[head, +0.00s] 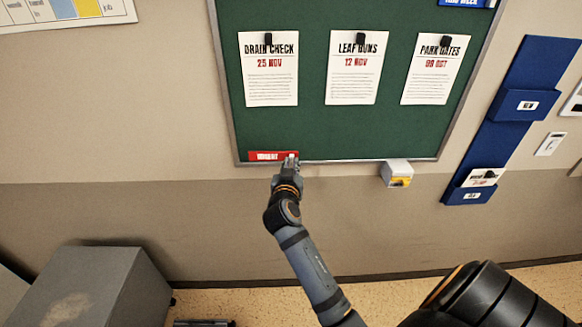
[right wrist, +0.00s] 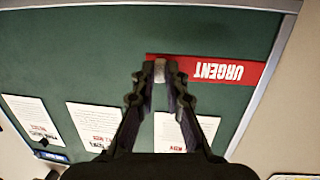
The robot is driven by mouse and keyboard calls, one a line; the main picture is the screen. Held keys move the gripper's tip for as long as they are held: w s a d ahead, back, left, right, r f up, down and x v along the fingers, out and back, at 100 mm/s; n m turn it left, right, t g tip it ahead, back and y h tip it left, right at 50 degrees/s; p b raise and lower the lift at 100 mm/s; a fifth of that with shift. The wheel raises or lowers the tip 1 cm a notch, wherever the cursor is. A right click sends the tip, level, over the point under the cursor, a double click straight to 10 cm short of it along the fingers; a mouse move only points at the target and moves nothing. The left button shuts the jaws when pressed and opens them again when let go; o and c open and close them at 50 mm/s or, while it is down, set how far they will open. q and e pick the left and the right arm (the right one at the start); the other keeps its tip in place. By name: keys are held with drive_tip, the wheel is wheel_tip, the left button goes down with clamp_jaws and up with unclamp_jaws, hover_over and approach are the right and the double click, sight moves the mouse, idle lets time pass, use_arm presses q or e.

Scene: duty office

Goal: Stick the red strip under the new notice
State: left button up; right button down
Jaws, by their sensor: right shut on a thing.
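The red strip (head: 265,156), marked URGENT, is at the lower left edge of the green board (head: 330,130), below the DRAIN CHECK notice (head: 270,88). My right gripper (head: 290,160) is shut on the strip's right end. In the right wrist view the strip (right wrist: 222,71) appears upside down, and a small grey piece shows between my fingertips (right wrist: 160,76). I cannot tell whether the strip touches the board. The LEAF BINS notice (head: 353,88) and the PARK GATES notice (head: 432,70) hang to the right. A black clip or magnet tops each notice. My left gripper is out of view.
A small white and yellow box (head: 397,173) sits at the board's lower edge. A blue wall holder (head: 527,103) with two pockets is to the right; its lower pocket holds a paper (head: 482,178). A grey cabinet (head: 95,285) stands lower left. The board's lower middle is clear.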

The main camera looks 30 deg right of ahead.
drive_tip(key=shift+w+a+r+b+x, duration=0.1)
drive_tip(key=shift+r+x, duration=0.05)
drive_tip(key=shift+x, duration=0.85)
drive_tip(key=shift+w+a+r+b+x, duration=0.1)
drive_tip(key=shift+b+x, duration=0.05)
drive_tip(key=shift+x, duration=0.9)
drive_tip(key=shift+w+a+r+b+x, duration=0.1)
drive_tip(key=shift+r+x, duration=0.05)
drive_tip(key=shift+x, duration=0.85)
drive_tip(key=shift+s+a, duration=0.1)
drive_tip(key=shift+s, duration=0.05)
drive_tip(key=c, duration=1.3)
unclamp_jaws()
approach(290, 154)
drive_tip(key=x, duration=0.2)
drive_tip(key=f+x, duration=0.1)
drive_tip(key=x, duration=0.1)
